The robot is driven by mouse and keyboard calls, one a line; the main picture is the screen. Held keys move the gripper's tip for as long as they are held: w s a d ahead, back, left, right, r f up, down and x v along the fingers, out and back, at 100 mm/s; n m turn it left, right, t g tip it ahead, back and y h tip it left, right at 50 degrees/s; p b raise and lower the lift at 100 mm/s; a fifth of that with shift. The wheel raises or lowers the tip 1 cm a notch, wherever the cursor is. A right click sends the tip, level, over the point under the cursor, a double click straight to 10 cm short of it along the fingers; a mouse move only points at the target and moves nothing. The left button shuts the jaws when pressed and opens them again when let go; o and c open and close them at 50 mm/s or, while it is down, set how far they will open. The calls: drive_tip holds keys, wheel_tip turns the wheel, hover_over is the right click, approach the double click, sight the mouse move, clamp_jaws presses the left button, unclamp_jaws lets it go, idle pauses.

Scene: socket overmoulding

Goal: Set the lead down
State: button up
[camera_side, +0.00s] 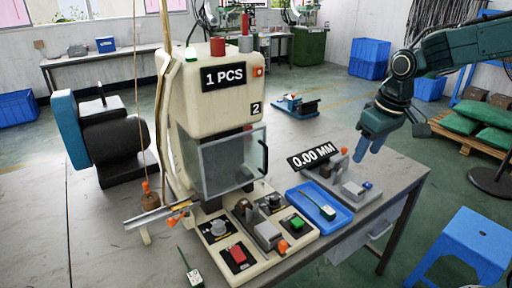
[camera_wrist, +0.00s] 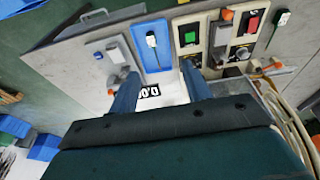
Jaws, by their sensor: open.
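A lead (camera_side: 327,212) with a small pale plug end and a thin dark cable lies in the blue tray (camera_side: 294,192) on the table; it also shows in the wrist view (camera_wrist: 151,41). A second lead (camera_side: 193,278) with a similar end is at the table's front edge, left of the machine, and appears at the top right of the wrist view (camera_wrist: 283,18). My gripper (camera_side: 364,156) is open and empty, raised above the table behind the tray, near the measuring fixture. In the wrist view its fingers (camera_wrist: 160,90) stand apart with nothing between them.
The moulding machine (camera_side: 215,110) reads "1 PCS" and has a clear guard. Its control panel has a red button (camera_side: 238,255) and a green button (camera_side: 297,223). The measuring fixture (camera_side: 350,188) by the tray reads "0.00 MM". A blue stool (camera_side: 465,240) stands right of the table.

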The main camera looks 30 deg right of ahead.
drive_tip(key=s+a+r+t, duration=0.1)
drive_tip(key=s+r, duration=0.1)
drive_tip(key=s, duration=0.7)
drive_tip(key=s+a+r+t, duration=0.2)
drive_tip(key=s, duration=0.7)
drive_tip(key=shift+s+a+r, duration=0.2)
drive_tip(key=shift+s+r, duration=0.1)
